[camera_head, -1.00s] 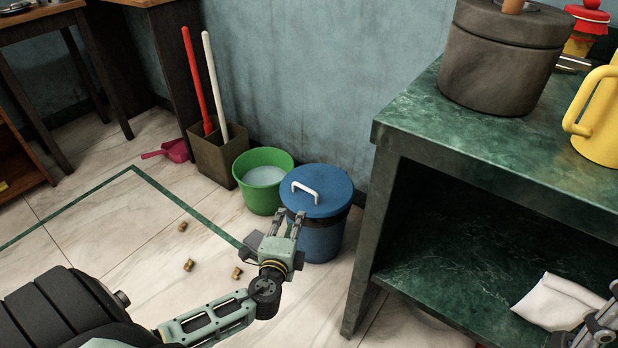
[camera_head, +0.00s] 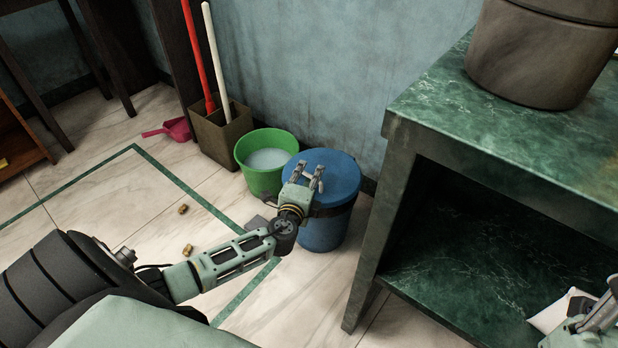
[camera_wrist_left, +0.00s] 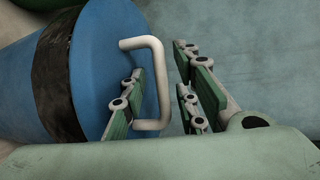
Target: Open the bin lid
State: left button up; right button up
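The blue bin (camera_head: 322,232) stands on the floor with its round blue lid (camera_head: 342,178) on top. In the left wrist view the lid (camera_wrist_left: 104,50) carries a white U-shaped handle (camera_wrist_left: 159,75). My left gripper (camera_head: 310,170) is over the lid, hiding most of the handle in the head view. In the left wrist view its fingers (camera_wrist_left: 160,60) are apart, with part of the handle in the gap between them; they are not closed on it. My right gripper (camera_head: 598,318) is partly in view at the lower right edge, its opening unclear.
A green bucket (camera_head: 248,175) of liquid stands left of the bin, beside a brown holder (camera_head: 220,142) with red and white handles. A green marble-topped shelf unit (camera_head: 480,120) stands close on the right. A pink dustpan (camera_head: 177,130) and small brown pieces (camera_head: 187,249) lie on the floor.

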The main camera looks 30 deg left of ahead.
pick_arm(q)
grip_shut()
dwell(0.3)
dwell(0.4)
